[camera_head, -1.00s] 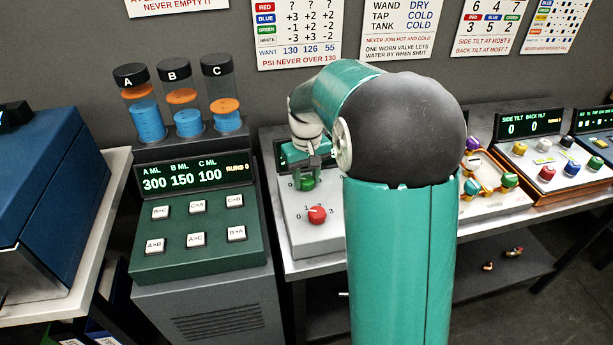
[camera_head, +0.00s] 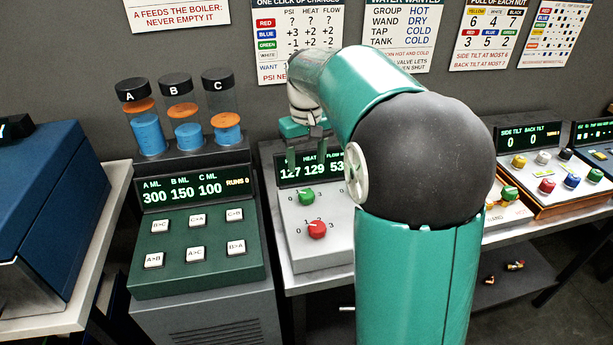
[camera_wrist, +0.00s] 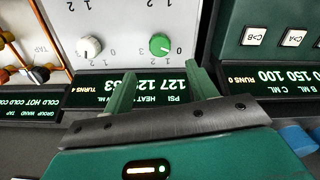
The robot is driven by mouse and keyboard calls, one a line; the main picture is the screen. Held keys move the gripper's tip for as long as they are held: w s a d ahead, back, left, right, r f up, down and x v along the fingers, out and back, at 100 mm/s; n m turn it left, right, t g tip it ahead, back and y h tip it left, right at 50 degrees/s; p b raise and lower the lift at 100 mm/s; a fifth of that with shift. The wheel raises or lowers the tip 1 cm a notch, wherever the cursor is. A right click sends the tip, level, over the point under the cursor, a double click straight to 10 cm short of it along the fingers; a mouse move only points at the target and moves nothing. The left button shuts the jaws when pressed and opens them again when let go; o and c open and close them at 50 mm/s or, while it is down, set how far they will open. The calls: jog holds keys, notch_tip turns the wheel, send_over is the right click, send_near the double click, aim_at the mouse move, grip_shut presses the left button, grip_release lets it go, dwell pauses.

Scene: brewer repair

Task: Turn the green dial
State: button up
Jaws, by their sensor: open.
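The green dial (camera_head: 306,196) is on the pale sloped panel of the middle machine, above the red dial (camera_head: 317,229). The green dial also shows in the wrist view (camera_wrist: 160,44), clear of the fingers, with a white pointer mark on it. My gripper (camera_head: 305,155) is open and empty. Its fingers are apart from the dial and appear in front of the PSI, HEAT and FLOW display. In the wrist view the two fingers of my gripper (camera_wrist: 161,82) cross the display, with the dial just beyond their tips.
A white dial (camera_wrist: 88,47) is beside the green one in the wrist view. The green button console (camera_head: 197,222) stands close to the left in the head view. The dial machine's display (camera_head: 297,173) reads about 127, 129 and 53. My arm hides the panel's right part.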

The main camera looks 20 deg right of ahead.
jog(key=shift+r, duration=1.8)
